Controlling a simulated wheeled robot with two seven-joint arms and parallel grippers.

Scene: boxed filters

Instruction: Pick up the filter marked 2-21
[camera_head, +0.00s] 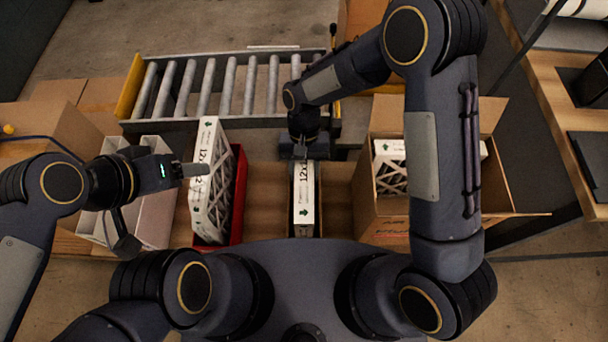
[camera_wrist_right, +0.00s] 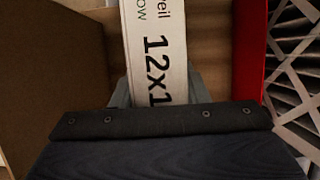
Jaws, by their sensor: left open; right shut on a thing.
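A white-edged filter (camera_head: 304,205) stands upright on the wooden surface in the middle, its edge printed with "12x" and a dark arrow. My right gripper (camera_head: 303,160) reaches down from above and is shut on it. In the right wrist view the filter (camera_wrist_right: 155,40) shows "12x1" between the gripper fingers (camera_wrist_right: 158,95). A second white filter (camera_head: 212,170) leans in a red box (camera_head: 239,195) to the left, also printed "12x". My left gripper (camera_head: 200,171) is open and overlaps that filter's left side; I cannot tell if it touches. The mark 2-21 is not readable anywhere.
An open cardboard box (camera_head: 372,222) with white filters (camera_head: 391,170) stands at right, partly behind my right arm. A white box (camera_head: 154,215) stands at left. A roller conveyor (camera_head: 230,84) lies behind. Bare wood (camera_head: 265,195) flanks the middle filter.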

